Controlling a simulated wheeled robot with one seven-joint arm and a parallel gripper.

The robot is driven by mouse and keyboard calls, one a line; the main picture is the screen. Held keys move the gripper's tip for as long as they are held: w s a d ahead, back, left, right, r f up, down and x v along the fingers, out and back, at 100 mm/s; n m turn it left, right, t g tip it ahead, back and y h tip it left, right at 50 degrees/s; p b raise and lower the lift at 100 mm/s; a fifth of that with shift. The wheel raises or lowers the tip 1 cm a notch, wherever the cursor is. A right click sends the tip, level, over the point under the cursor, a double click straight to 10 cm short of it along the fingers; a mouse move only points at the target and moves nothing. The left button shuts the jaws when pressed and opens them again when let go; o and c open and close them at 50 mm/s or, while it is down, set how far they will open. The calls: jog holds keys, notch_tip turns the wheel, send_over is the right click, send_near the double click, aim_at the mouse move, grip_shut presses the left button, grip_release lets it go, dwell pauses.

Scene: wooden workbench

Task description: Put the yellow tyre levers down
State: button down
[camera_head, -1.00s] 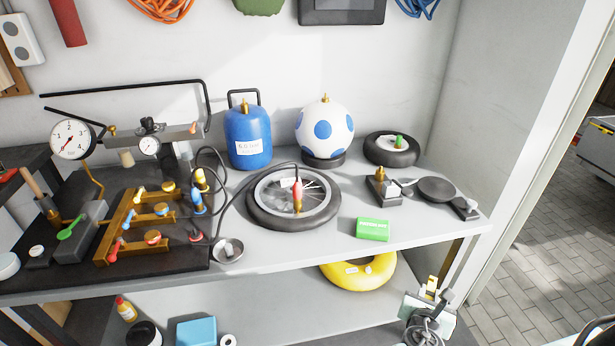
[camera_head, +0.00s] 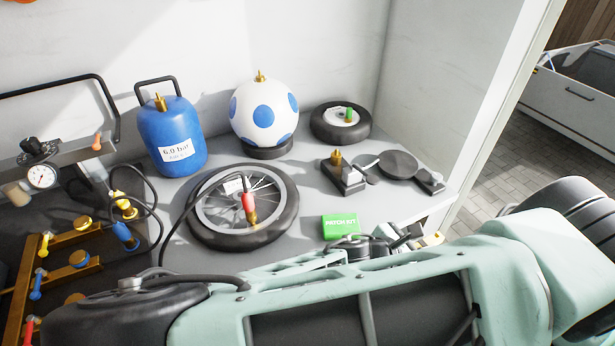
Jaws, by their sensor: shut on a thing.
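My gripper (camera_head: 408,238) shows only in part behind my pale green arm, just right of the green patch kit box at the bench's front edge. It is shut on the yellow tyre levers (camera_head: 432,240), of which only a small pale yellow piece shows. The rest of the levers and most of the fingers are hidden by my arm. I cannot tell whether the levers touch the bench.
The patch kit (camera_head: 340,226), a spoked wheel (camera_head: 285,215), a blue tank (camera_head: 172,140), a spotted ball (camera_head: 264,112), a small tyre (camera_head: 325,127) and a pump-like device (camera_head: 343,178) stand on the grey bench (camera_head: 305,180). A wall panel (camera_head: 475,100) closes its right side.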

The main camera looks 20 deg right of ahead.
jog(key=w+p, duration=0.1)
jog(key=w, duration=0.5)
jog(key=w+p, duration=0.2)
jog(key=w, duration=0.4)
jog(key=w+p, duration=0.1)
jog(key=w, duration=0.4)
jog(key=shift+w+a+r, duration=0.1)
jog(key=shift+w+a, duration=0.15)
jog(key=shift+w, duration=0.15)
jog(key=shift+w+f+p, duration=0.15)
jog(key=shift+f+p, duration=0.2)
jog(key=shift+f, duration=0.55)
jog(key=shift+f, duration=0.55)
jog(key=c, duration=1.3)
grip_release()
jog(key=shift+r, duration=0.1)
jog(key=shift+o, duration=0.2)
